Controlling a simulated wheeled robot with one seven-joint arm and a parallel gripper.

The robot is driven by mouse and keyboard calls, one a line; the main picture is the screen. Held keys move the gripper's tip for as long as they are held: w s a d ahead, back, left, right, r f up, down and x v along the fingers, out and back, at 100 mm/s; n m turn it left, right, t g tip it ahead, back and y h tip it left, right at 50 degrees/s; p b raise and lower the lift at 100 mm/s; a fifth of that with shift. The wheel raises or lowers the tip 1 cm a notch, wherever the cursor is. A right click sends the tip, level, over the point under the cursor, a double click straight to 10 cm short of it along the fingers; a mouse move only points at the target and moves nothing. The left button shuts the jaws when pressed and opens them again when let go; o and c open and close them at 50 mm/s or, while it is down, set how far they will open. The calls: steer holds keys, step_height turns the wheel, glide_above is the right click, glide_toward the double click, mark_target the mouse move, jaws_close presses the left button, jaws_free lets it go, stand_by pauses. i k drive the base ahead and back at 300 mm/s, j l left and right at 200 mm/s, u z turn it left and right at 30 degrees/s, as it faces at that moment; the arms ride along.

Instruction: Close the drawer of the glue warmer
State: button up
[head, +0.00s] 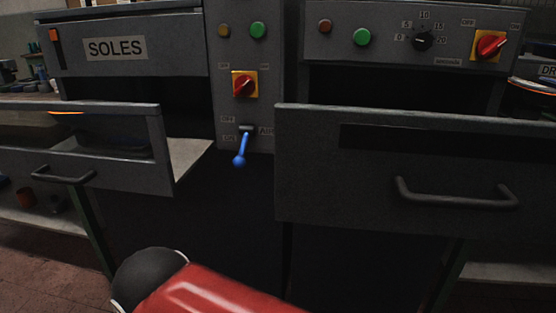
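Two grey drawers stand pulled out toward me, and no label that I can read says glue warmer. The left drawer (145,150) is under a panel marked SOLES (115,48); its dark bar handle (62,177) is at the far left. The right drawer (335,190) is under a panel with a dial (422,41) and has a dark bar handle (458,199). A dark gap shows above each drawer front. The red and black arm parts at the bottom are mine; my gripper is out of view.
Between the drawers is a column with a red and yellow switch (244,84) and a blue lever (242,148) hanging down. Another red switch (489,44) is at upper right. A shelf with small items (25,197) is at lower left. Brick-red floor shows there.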

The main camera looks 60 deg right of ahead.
mark_target(391, 170)
steer(key=z, duration=3.2)
